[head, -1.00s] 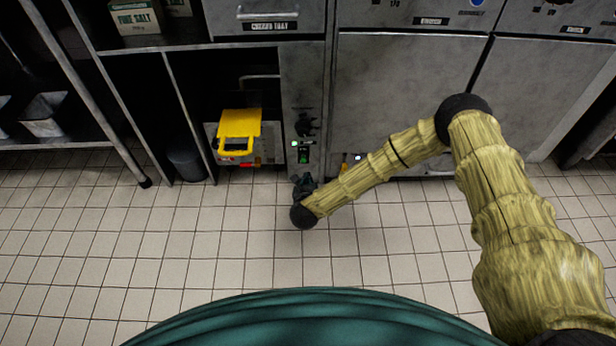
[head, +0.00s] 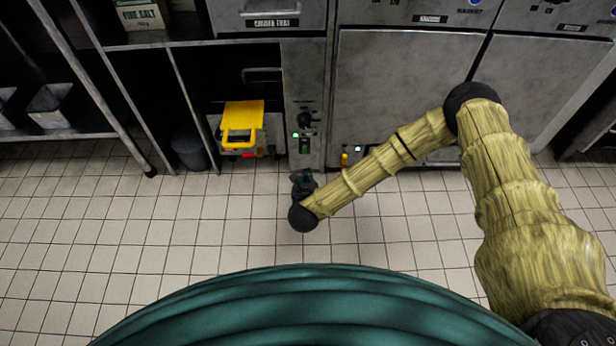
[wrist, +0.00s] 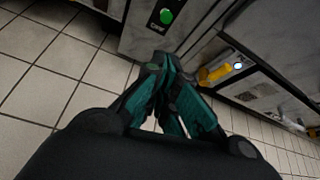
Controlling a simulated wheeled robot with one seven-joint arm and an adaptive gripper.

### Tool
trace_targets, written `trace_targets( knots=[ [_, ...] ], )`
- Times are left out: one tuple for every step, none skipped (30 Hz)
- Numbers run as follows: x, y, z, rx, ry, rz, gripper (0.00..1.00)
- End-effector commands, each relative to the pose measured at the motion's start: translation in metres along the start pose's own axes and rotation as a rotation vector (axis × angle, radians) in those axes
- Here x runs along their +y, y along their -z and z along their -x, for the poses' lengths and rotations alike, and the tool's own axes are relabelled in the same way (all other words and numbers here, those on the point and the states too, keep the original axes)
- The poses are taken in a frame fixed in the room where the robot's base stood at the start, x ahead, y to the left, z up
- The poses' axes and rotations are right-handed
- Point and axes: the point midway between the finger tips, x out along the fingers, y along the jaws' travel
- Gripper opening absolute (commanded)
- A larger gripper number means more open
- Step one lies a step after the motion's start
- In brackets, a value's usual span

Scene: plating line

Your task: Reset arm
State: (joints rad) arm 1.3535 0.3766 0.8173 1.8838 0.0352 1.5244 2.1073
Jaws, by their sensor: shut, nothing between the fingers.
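My arm, in a yellow wood-patterned cover, reaches from the right side of the head view down to my gripper (head: 303,180). My gripper is in front of the narrow control panel of the steel unit, over the tiled floor. In the wrist view my gripper (wrist: 168,62) has its teal and black fingers drawn together, with nothing held between them. The fingertips point toward the panel with the green button (wrist: 166,16). They look apart from it.
A yellow-handled appliance (head: 241,122) sits in the open bay left of the control panel (head: 304,145). A dark bin (head: 188,150) stands further left. Steel cabinet doors (head: 400,95) are behind my arm. The tiled floor (head: 150,225) is clear.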

Motion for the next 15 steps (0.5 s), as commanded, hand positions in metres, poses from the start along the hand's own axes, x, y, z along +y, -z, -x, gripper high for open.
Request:
trace_targets(
  knots=[
    [0.000,0.000,0.000,0.000,0.000,0.000,0.00],
    [0.000,0.000,0.000,0.000,0.000,0.000,0.00],
    [0.000,0.000,0.000,0.000,0.000,0.000,0.00],
    [0.000,0.000,0.000,0.000,0.000,0.000,0.00],
    [0.000,0.000,0.000,0.000,0.000,0.000,0.00],
    [0.000,0.000,0.000,0.000,0.000,0.000,0.00],
    [0.000,0.000,0.000,0.000,0.000,0.000,0.00],
    [0.000,0.000,0.000,0.000,0.000,0.000,0.00],
    [0.000,0.000,0.000,0.000,-0.001,0.001,0.00],
    [0.001,0.000,0.000,0.001,-0.002,0.003,0.00],
    [0.001,0.001,0.001,0.002,-0.005,0.010,0.00],
    [0.003,0.002,0.003,0.004,-0.013,0.027,0.00],
    [0.005,0.004,0.005,0.007,-0.023,0.047,0.00],
    [0.007,0.006,0.007,0.012,-0.036,0.076,0.00],
    [0.011,0.011,0.013,0.018,-0.059,0.126,0.00]
  ],
)
